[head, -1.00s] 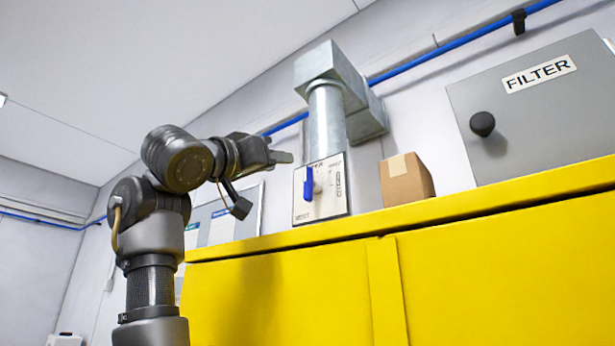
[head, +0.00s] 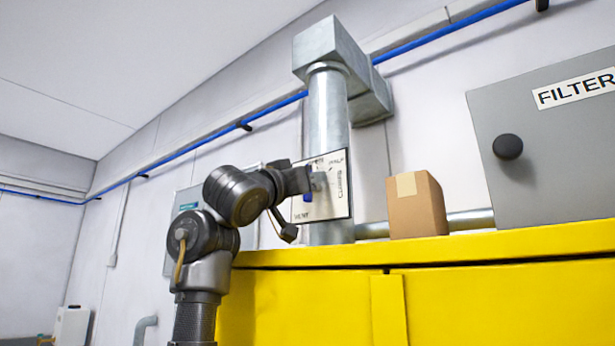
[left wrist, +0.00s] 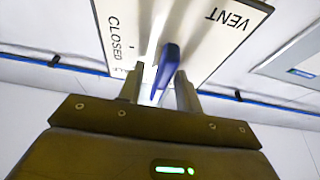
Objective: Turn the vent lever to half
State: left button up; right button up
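The vent panel (head: 332,205) is a white plate with dark lettering, fixed in front of a metal duct. In the left wrist view the panel (left wrist: 205,50) shows the words VENT and CLOSED. The blue vent lever (head: 307,197) is mostly hidden behind my left gripper (head: 318,180) in the head view. In the left wrist view the blue lever (left wrist: 167,65) stands between the two fingertips of my left gripper (left wrist: 159,72). The fingers are apart, with a gap on the lever's left; the lever looks closer to the right finger. Contact cannot be told. My right gripper is not in view.
A yellow cabinet (head: 330,310) runs below the panel, with a cardboard box (head: 416,208) on top to the right. A grey FILTER door (head: 545,160) with a black knob is farther right. The duct (head: 328,110) rises above the panel.

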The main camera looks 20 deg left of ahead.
pick_arm(q)
grip_shut()
jog(key=shift+m, duration=0.3)
jog(key=m+g+h+b, duration=0.1)
jog(key=m, duration=0.2)
jog(key=shift+m+h, duration=0.3)
jog(key=shift+h, duration=0.1)
jog(key=m+g+h, duration=0.1)
jog(key=m, duration=0.2)
jog(key=shift+d+m, duration=0.1)
jog(key=shift+m, duration=0.2)
jog(key=shift+s+d+m+g+h+p, duration=0.1)
jog(key=shift+m+g+h+p, duration=0.4)
jog(key=shift+m, duration=0.65)
jog(key=shift+d+m+g+h+p, duration=0.1)
jog(key=shift+m+g+h+p, duration=0.4)
jog(key=shift+m, duration=0.65)
jog(key=shift+f, duration=0.1)
grip_release()
